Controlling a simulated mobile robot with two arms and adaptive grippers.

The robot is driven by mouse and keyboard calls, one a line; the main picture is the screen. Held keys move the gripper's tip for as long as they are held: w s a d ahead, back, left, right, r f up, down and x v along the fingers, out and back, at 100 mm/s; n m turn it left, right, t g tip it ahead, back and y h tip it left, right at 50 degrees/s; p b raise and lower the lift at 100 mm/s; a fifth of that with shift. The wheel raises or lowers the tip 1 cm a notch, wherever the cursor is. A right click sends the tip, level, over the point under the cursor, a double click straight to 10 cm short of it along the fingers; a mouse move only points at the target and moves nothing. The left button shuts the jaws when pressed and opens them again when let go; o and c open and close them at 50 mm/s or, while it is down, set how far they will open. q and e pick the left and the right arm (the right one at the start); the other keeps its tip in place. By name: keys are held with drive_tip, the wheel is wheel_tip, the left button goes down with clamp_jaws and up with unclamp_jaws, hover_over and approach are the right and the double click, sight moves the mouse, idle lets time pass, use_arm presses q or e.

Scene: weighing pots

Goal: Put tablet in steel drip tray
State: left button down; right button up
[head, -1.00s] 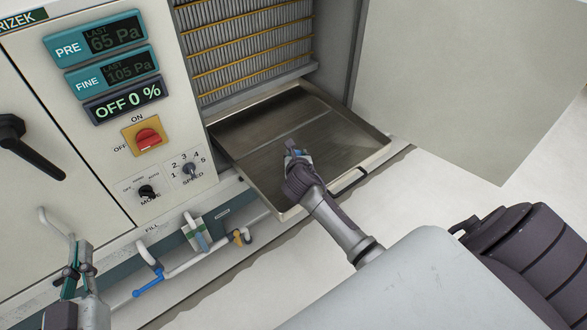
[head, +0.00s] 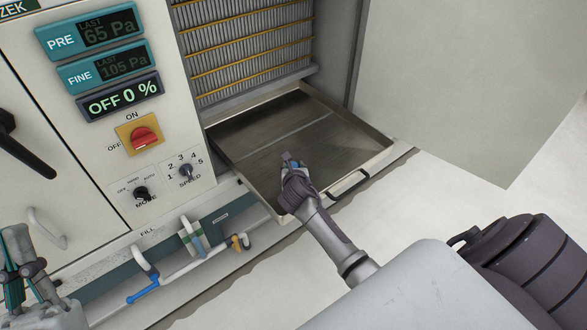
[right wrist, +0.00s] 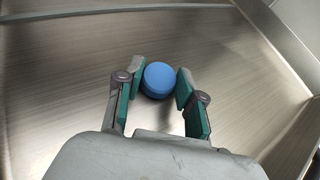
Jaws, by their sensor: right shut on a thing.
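The tablet (right wrist: 159,80) is a round blue disc, held between the two green-padded fingertips of my right gripper (right wrist: 160,85) in the right wrist view. In the head view my right gripper (head: 289,163) is over the steel drip tray (head: 245,143), a shallow brushed-metal pan pulled out of the cabinet. The tray floor also fills the right wrist view (right wrist: 60,60). I cannot tell whether the tablet touches the tray floor. In the head view the tablet is mostly hidden by the gripper. My left gripper (head: 27,285) is at the lower left, away from the tray; its fingers look apart.
A control panel with a red switch (head: 144,138) stands left of the tray. Finned coils (head: 245,45) are behind it, and an open door panel (head: 450,80) is at the right. Pipes with a blue valve handle (head: 143,291) run below. The tray has a front handle (head: 348,184).

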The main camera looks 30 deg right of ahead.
drive_tip(key=shift+f, duration=0.15)
drive_tip(key=o, duration=0.9)
drive_tip(key=shift+o, duration=0.2)
